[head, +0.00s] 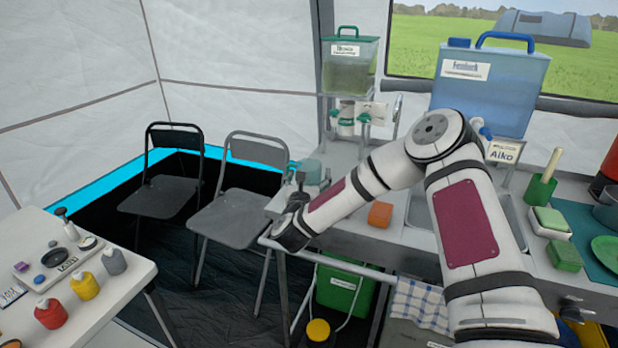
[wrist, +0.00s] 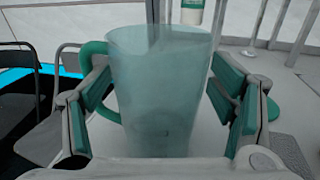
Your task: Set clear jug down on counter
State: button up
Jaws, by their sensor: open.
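The clear jug (wrist: 160,80), bluish and see-through with a green handle on its left, stands upright between the jaws of my gripper (wrist: 160,95) in the wrist view. The jaws are open, with a teal-padded finger on each side of the jug. In the head view the jug (head: 312,170) is at the left end of the grey counter (head: 346,160), partly hidden by my gripper (head: 302,185). Its base is hidden, so I cannot tell from the pictures whether it touches the counter.
A green-lidded water dispenser (head: 349,70) stands behind the jug. An orange sponge (head: 380,214) lies to its right, before the sink. A blue water container (head: 490,85) stands at the back. Two folding chairs (head: 240,215) are left of the counter.

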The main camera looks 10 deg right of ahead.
jog(key=p+v, duration=0.1)
jog(key=v, duration=1.1)
jog(key=a+r+n+g+y, duration=0.1)
jog(key=a+r+n+y, duration=0.35)
jog(key=n, duration=0.55)
jog(key=a+r+n+g+y, duration=0.1)
jog(key=a+r+n+y, duration=0.3)
jog(key=n, duration=0.6)
jog(key=s+d+r+n+g, duration=0.2)
jog(key=s+d+n+g, duration=0.2)
jog(key=s, duration=1)
jog(key=s+d+r+n+g+h, duration=0.1)
jog(key=s+d+r+n+g, duration=0.2)
jog(key=s+n, duration=0.6)
jog(key=s+d+r+n+g, duration=0.2)
jog(key=s+d+n+g, duration=0.2)
jog(key=s, duration=1.5)
jog(key=d+n, duration=0.2)
jog(key=n, duration=0.1)
jog(key=shift+d+r+n+g, duration=0.3)
jog(key=shift+r+g, duration=0.05)
jog(key=shift+g, duration=0.05)
jog(key=shift+h, duration=0.25)
